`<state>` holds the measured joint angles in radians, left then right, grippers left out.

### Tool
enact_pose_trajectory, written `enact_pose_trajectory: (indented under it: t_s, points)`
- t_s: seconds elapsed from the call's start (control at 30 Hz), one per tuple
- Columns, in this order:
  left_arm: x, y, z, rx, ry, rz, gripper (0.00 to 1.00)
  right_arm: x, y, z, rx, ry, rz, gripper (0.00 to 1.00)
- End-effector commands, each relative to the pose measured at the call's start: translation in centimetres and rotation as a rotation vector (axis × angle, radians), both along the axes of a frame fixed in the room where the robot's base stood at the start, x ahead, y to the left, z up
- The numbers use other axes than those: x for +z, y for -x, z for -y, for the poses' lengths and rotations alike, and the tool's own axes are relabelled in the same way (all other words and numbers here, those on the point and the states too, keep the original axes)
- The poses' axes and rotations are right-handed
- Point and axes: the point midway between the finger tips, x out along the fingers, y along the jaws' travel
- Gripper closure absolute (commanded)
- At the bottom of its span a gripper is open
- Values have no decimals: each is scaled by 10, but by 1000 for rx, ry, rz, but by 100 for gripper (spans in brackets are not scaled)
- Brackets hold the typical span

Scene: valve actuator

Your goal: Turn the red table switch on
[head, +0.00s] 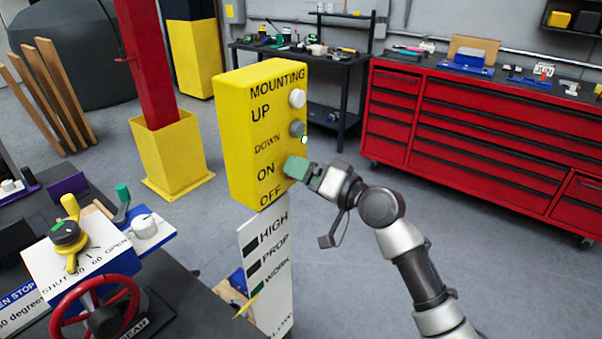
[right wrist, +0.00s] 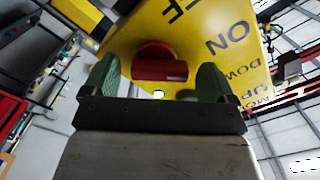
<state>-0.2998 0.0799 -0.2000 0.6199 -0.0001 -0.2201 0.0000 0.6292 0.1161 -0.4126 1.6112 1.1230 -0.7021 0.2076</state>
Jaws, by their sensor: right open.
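The yellow control box (head: 238,130) carries the labels MOUNTING, UP, DOWN, ON and OFF. In the right wrist view, a red switch (right wrist: 158,58) with a dark slot-like gap sits on the yellow face (right wrist: 215,30) near the ON lettering. In the head view, my right gripper (head: 297,168) is at the box's right side, level with ON, and hides the red switch. In the right wrist view its green fingers (right wrist: 160,78) are open, one on each side of the red switch. I cannot tell whether they touch it. My left gripper is not in view.
A white round knob (head: 297,98) and a grey knob (head: 298,128) sit above my right gripper on the box. A bench with a red handwheel (head: 95,310) and yellow valve handle (head: 68,235) is at lower left. A red tool cabinet (head: 480,130) stands behind right.

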Motion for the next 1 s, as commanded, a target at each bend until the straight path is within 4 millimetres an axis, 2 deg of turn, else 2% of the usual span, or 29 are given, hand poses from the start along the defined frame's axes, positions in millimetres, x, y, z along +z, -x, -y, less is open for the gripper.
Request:
enact_pose_trajectory:
  t_s: [0.3,0.5,1.0]
  points:
    - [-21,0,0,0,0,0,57,-5,37,52,-2,3,0,13]
    - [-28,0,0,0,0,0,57,-3,52,73,-1,1,-1,13]
    - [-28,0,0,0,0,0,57,-1,56,78,-1,0,-1,13]
